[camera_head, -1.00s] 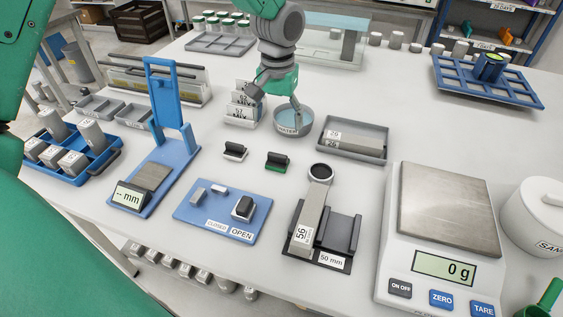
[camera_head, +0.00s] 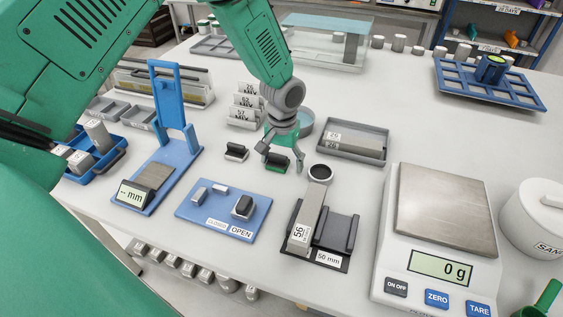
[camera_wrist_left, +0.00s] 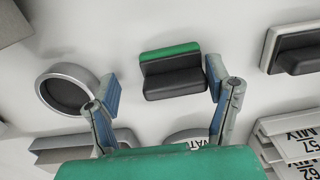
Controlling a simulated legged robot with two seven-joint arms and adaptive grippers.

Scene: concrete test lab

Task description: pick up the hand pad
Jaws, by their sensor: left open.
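A small black pad with a green base or edge (camera_head: 277,165) lies on the white table; it also shows in the left wrist view (camera_wrist_left: 172,80). I take it for the hand pad. A similar black pad with a white base (camera_head: 236,153) lies to its left. My left gripper (camera_head: 281,160) is open and low over the green-edged pad. In the left wrist view, its fingers (camera_wrist_left: 163,84) are spread with the pad between them, near the right finger. Whether a finger touches it I cannot tell. My right gripper is not in view.
A round dark-topped ring (camera_head: 320,173) and a grey holder with a long block (camera_head: 345,232) stand in front right. A blue board (camera_head: 200,222) lies in front left. A grey tray (camera_head: 380,157) is to the right. The water bowl (camera_head: 307,120) is behind the gripper.

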